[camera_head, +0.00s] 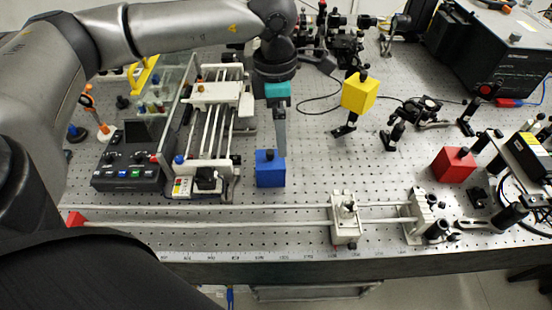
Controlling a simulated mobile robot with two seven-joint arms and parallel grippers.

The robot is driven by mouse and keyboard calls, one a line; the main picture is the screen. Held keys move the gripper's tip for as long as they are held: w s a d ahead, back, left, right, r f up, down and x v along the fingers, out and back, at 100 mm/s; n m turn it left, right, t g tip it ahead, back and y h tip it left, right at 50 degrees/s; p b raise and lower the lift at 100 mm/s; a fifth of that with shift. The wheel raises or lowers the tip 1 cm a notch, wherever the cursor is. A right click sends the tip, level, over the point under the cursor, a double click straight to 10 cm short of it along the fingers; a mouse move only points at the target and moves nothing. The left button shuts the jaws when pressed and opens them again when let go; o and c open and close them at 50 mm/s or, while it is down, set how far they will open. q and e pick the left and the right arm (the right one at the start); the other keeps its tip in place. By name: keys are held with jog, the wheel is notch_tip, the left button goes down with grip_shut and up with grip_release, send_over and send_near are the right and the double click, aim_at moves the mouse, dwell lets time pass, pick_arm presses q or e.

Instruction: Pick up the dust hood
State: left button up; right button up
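Three box-shaped covers could be the dust hood; I cannot tell which one is meant. The blue box (270,172) stands at the middle of the bench. The yellow box (358,95), with a dark knob on top, is at the back, right of the blue one. The red box (454,166), also dark-knobbed, is at the right. My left gripper (277,145) points down, its fingertips at the top of the blue box. The fingers are seen edge-on and hide the top of that box, so their opening and any grip are unclear. My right gripper is not in view.
A control box (128,178) and a white rod-frame stage (205,125) stand left of the blue box. A long rail with a white carriage (345,222) runs along the front edge. Optics posts (392,138) stand right. The perforated bench (330,172) is clear between blue and red boxes.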

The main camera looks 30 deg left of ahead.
aim_at(271, 168)
pick_arm(q)
jog(key=shift+w+a+r+y, duration=0.15)
jog(key=shift+a+y, duration=0.25)
jog(key=shift+a, duration=0.55)
jog(key=shift+a+f, duration=0.25)
jog(key=shift+f, duration=0.1)
notch_tip(271, 168, down, 14)
jog(key=shift+f, duration=0.2)
jog(key=c, duration=1.2)
jog(key=shift+r, duration=0.1)
jog(key=shift+c, duration=0.2)
